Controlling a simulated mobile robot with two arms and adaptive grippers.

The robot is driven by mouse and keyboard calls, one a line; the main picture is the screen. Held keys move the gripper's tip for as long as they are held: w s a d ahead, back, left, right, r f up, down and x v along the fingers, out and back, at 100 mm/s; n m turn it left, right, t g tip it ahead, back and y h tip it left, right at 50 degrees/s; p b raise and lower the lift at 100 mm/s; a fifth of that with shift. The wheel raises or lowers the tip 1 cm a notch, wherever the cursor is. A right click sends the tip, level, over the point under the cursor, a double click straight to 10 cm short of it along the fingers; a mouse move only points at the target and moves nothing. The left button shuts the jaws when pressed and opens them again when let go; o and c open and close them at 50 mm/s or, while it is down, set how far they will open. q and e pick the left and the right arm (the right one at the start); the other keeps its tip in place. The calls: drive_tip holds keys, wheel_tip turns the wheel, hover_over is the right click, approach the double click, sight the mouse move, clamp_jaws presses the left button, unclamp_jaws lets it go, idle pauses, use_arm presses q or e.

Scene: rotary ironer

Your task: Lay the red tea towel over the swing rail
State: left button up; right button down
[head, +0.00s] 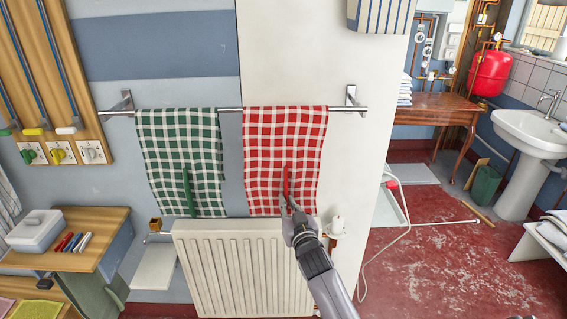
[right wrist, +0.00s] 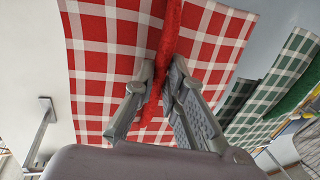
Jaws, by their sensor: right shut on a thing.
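The red and white checked tea towel (head: 262,150) hangs on the chrome rail (head: 230,109), its top edge covering the bar on the right half. It also fills much of the right wrist view (right wrist: 220,45). A narrow red ridge (head: 286,178) stands out from its lower front. My right gripper (head: 288,200) is shut on this ridge, near the towel's lower edge; the right wrist view shows the fingers (right wrist: 162,80) on either side of it. The towel's back side is hidden in the head view. My left gripper is not in view.
A green checked towel (head: 165,145) hangs on the rail's left half, with a gap between the two. A white radiator (head: 245,270) stands just below them. A wooden shelf (head: 80,258) with a white box is at left. Red floor (head: 440,265) is open at right.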

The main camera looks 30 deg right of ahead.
drive_tip(key=shift+r, duration=0.1)
idle(0.3)
wheel_tip(320, 180, up, 20)
drive_tip(key=p, duration=1.8)
drive_tip(key=shift+r+p, duration=0.1)
drive_tip(key=shift+p, duration=0.3)
drive_tip(key=shift+r, duration=0.25)
wheel_tip(320, 180, up, 16)
hover_over(284, 132)
drive_tip(key=v, duration=0.4)
drive_tip(key=shift+w+d, duration=0.1)
drive_tip(key=s+a, duration=0.4)
drive_tip(key=s, duration=0.3)
